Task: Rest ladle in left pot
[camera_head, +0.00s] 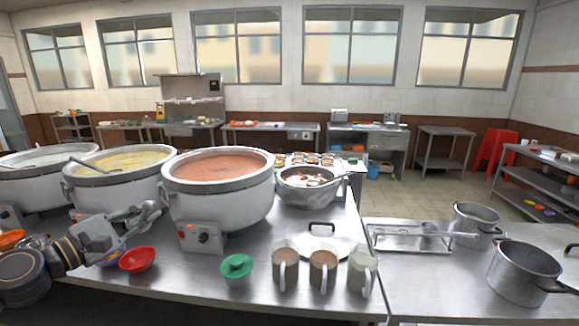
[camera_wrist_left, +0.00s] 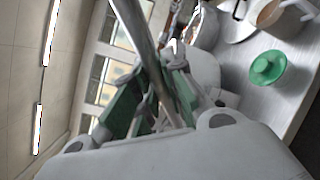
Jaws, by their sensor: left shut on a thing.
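Three big white stockpots stand on the left counter: a far-left one (camera_head: 35,190) with pale congee, a middle one (camera_head: 115,190) with yellow congee, and a near one (camera_head: 222,208) with red-brown congee. A ladle handle (camera_head: 93,165) leans on the rim of the middle pot. My left gripper (camera_head: 143,214) is in front of the middle pot, left of the near pot. In the left wrist view, my left gripper (camera_wrist_left: 160,98) is shut on a grey metal shaft, seemingly the ladle (camera_wrist_left: 137,30). The ladle's far end is hard to make out. My right gripper is out of view.
A red bowl (camera_head: 139,259), green bowl (camera_head: 236,266) and several mugs (camera_head: 323,270) stand along the counter's front. A metal bowl (camera_head: 308,188) stands right of the near pot. A lid (camera_head: 320,244) and steel pots (camera_head: 523,272) are farther right.

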